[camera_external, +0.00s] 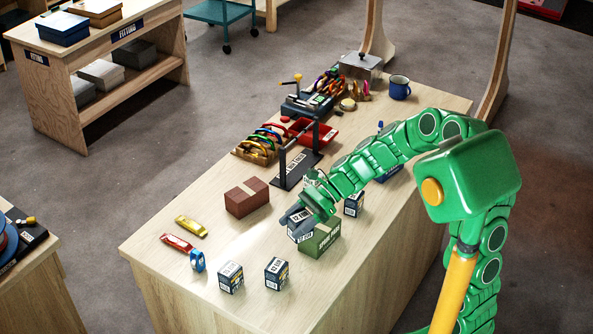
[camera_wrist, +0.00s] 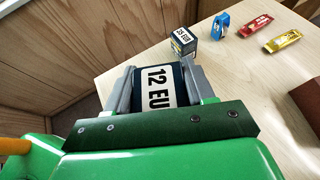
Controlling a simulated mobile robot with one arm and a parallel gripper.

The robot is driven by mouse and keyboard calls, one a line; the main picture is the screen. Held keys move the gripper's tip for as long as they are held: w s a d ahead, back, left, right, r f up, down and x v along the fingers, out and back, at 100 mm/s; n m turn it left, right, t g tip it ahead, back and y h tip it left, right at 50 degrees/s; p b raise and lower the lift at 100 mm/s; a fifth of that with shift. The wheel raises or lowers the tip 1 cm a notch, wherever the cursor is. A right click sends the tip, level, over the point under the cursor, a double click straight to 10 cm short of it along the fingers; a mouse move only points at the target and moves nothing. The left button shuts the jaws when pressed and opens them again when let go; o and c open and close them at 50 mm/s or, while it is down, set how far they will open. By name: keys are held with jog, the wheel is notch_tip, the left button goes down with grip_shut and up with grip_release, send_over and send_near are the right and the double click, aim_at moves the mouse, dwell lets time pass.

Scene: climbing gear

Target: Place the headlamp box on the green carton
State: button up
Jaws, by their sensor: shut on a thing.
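My gripper (camera_external: 297,218) is shut on a small dark box with a white "12 EU…" price label, the headlamp box (camera_wrist: 165,88). In the wrist view the box sits between the two grey fingers. In the external view the held box (camera_external: 299,232) is at the upper left of the green carton (camera_external: 322,241), overlapping it in the picture. I cannot tell whether the box touches the carton. My gripper hides part of both. The carton stands on the wooden table and cannot be made out in the wrist view.
Similar dark boxes stand at the front (camera_external: 230,277), beside it (camera_external: 277,273), and behind the carton (camera_external: 354,203). A brown box (camera_external: 247,197) stands to the left. A black sign stand (camera_external: 300,165) is behind.

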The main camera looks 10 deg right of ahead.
jog(key=s+d+r+m+t+y, duration=0.15)
jog(key=d+r+m+t, duration=0.4)
jog(key=d, duration=0.85)
jog(key=n, duration=0.1)
send_over(320, 234)
jog(key=s+d, duration=0.1)
jog(key=d, duration=0.1)
jog(key=shift+f, duration=1.3)
jog(key=shift+g+h, duration=0.25)
jog(key=shift+g, duration=0.1)
jog(key=shift+w+a+f, duration=0.45)
jog(key=shift+w+f, duration=0.25)
jog(key=shift+f, duration=0.3)
jog(key=shift+w+a+f, duration=0.5)
jog(key=shift+w+f, duration=0.25)
jog(key=shift+f, duration=0.3)
jog(key=shift+w+a+f, duration=0.45)
jog(key=shift+w+f, duration=0.25)
jog(key=shift+f, duration=1.75)
jog(key=shift+f, duration=0.15)
jog(key=o, duration=1.1)
